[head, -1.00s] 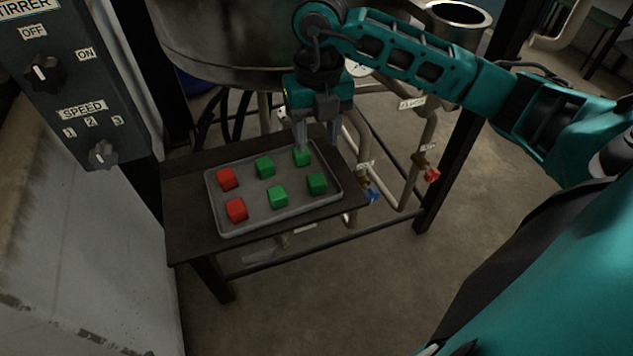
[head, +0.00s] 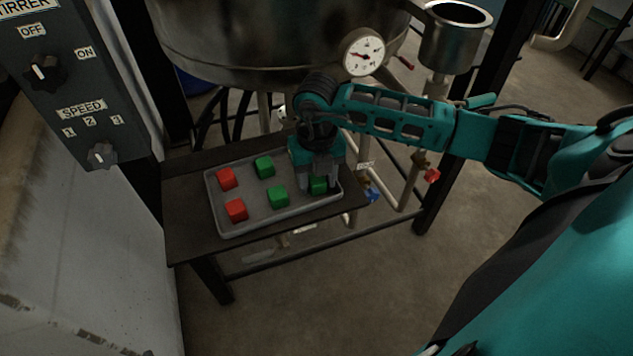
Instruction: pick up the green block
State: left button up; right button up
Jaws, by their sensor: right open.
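My right gripper (head: 318,187) points down at the right end of the grey tray (head: 240,232). Its jaws are open around or just in front of a green block (head: 318,186); I cannot tell whether they touch it. Another green block (head: 265,167) sits at the back middle of the tray, and one more green block (head: 278,196) at the front middle. The green block at the tray's back right is hidden behind my gripper. My left gripper is not in view.
Two red blocks, one at the back (head: 227,179) and one at the front (head: 236,210), lie at the tray's left. The tray rests on a dark table (head: 185,215). A large metal vessel (head: 250,45) hangs behind, and pipes with a red valve handle (head: 432,175) stand at the right.

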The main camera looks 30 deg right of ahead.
jog(key=shift+c, duration=0.2)
jog(key=c, duration=0.7)
